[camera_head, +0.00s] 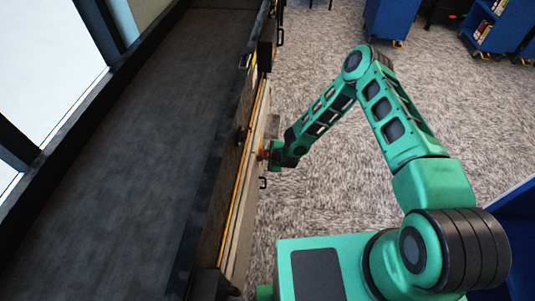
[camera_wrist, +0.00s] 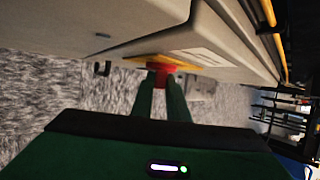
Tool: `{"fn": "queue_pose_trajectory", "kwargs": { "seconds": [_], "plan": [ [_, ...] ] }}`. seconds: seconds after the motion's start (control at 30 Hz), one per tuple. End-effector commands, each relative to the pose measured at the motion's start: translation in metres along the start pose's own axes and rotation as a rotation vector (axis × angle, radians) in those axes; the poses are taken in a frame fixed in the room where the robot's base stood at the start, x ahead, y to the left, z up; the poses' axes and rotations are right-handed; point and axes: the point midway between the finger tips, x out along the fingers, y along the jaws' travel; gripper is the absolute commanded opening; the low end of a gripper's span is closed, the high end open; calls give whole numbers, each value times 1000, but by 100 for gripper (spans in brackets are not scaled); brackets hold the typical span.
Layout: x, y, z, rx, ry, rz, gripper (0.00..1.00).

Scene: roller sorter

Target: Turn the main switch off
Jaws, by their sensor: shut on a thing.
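The main switch is a red knob (camera_wrist: 161,69) on a yellow plate (camera_wrist: 150,61) on the side of the sorter's beige housing. In the wrist view, the two green fingers of my gripper (camera_wrist: 161,82) are shut on the red knob. In the head view, my gripper (camera_head: 268,154) reaches the side of the sorter, and a small bit of red-orange (camera_head: 262,154) shows at its tip. The fingers hide part of the knob, and its turned position cannot be made out.
The sorter's long dark belt (camera_head: 120,130) runs along the left, edged by a yellow rail (camera_head: 240,190). Blue carts (camera_head: 394,20) stand at the back right. Carpet (camera_head: 310,215) between is open.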

Motion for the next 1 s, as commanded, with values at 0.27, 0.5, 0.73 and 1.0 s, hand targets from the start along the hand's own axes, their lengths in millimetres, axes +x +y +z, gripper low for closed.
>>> {"fn": "queue_pose_trajectory", "kwargs": {
  "seconds": [0.27,0.5,0.73,1.0],
  "plan": [
    [2,16,1,-98,-2,-229,0],
    [5,24,0,-189,-2,-441,0],
    [9,30,-1,-263,-4,-623,0],
    [13,34,-4,-323,-3,-773,0]
  ]
}}
